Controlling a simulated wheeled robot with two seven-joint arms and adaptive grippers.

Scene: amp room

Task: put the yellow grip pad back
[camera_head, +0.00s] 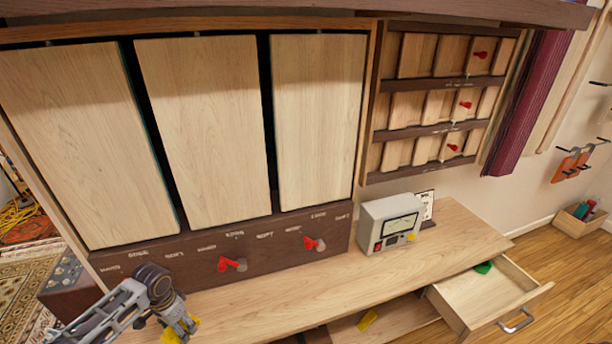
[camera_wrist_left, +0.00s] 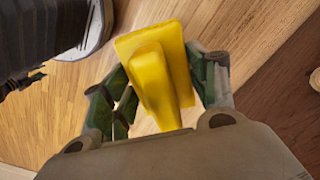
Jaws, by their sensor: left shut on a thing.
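My left gripper (camera_head: 182,327) is at the bottom left of the head view, in front of the wooden bench top. It is shut on a yellow grip pad, which shows as small yellow bits at the fingertips. In the left wrist view the yellow grip pad (camera_wrist_left: 158,75) has a flat plate and a raised ridge, held between the two fingers (camera_wrist_left: 155,100). A second yellow piece (camera_head: 367,320) lies in a low open compartment (camera_head: 405,318) under the bench. My right gripper is not in view.
A meter box (camera_head: 390,222) stands on the bench top (camera_head: 290,275). An open drawer (camera_head: 475,298) at right holds a green piece (camera_head: 483,267). Tall wooden panels (camera_head: 205,125) stand above a dark strip with red levers (camera_head: 232,264). A slotted rack (camera_head: 435,100) hangs on the wall.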

